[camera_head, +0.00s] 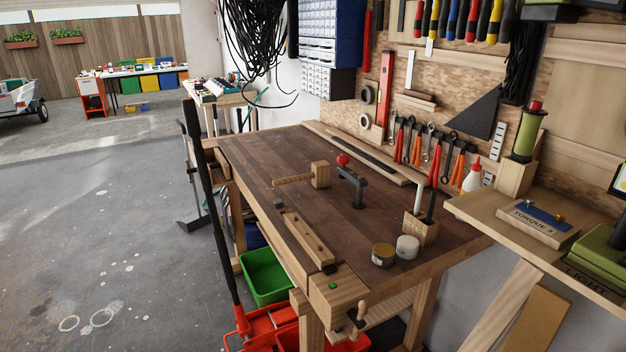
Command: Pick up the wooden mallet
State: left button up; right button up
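The wooden mallet (319,175) lies on the dark top of the wooden workbench (258,150), left of the bench's middle. Its block head is pale wood at the right end, and its handle (291,180) points to the left. A dark clamp or hold-down with a red knob (343,160) stands just to the right of the mallet head. Neither of my grippers shows in the head view, so nothing is seen touching the mallet.
Two small round tins (383,255) and a wooden holder with upright tools (420,228) stand at the bench's right front. A wooden vise jaw (308,238) lines the near left edge. The bench top around the mallet's handle is mostly clear.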

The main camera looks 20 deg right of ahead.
aim_at(320, 175)
jog(key=z, duration=0.3)
jog(key=i+j+z, duration=0.75)
jog(key=j, duration=0.15)
